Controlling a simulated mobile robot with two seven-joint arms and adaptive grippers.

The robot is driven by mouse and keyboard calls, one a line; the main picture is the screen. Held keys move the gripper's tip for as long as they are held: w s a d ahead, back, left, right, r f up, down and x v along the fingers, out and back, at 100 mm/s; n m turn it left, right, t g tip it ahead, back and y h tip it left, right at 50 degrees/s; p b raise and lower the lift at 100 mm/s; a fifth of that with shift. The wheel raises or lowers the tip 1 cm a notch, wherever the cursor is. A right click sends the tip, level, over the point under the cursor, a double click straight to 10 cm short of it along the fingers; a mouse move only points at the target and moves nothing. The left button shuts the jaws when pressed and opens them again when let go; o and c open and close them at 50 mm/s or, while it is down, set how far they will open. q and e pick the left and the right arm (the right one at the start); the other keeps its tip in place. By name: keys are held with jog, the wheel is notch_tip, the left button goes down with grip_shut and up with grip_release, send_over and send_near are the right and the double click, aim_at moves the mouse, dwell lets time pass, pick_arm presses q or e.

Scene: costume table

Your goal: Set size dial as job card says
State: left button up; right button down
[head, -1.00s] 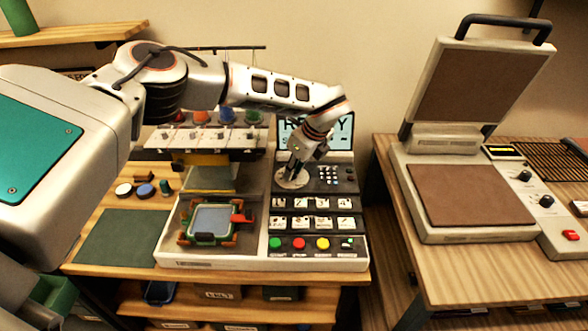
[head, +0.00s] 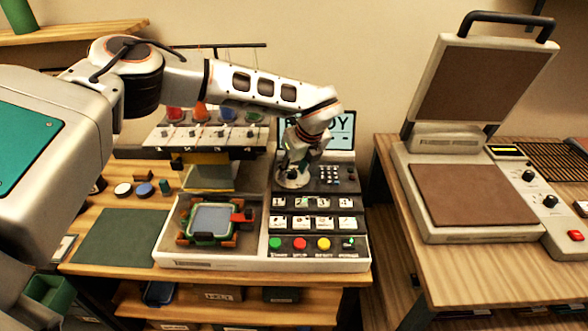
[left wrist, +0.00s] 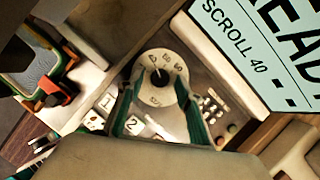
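The size dial (left wrist: 160,88) is a round pale disc with a numbered scale and a dark pointer at its middle; the wrist view shows it between my fingers. In the head view the dial (head: 292,180) sits at the panel's upper left, partly covered by my left gripper (head: 293,172). In the wrist view the green-lined fingers of this gripper (left wrist: 158,100) are spread apart at either side of the dial face; contact cannot be made out. The screen (left wrist: 262,50) reads "SCROLL 40" and part of "READY". No separate job card can be made out. My right gripper is out of view.
The panel has a keypad (head: 330,175), white switches and coloured buttons (head: 299,243) in front. A framed plate (head: 210,219) lies in the machine's bay at left. A heat press (head: 470,195) stands on the right table, beyond a gap.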

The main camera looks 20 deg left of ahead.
pick_arm(q)
jog(key=shift+r, duration=0.1)
jog(key=v, duration=1.2)
jog(key=shift+s, duration=0.1)
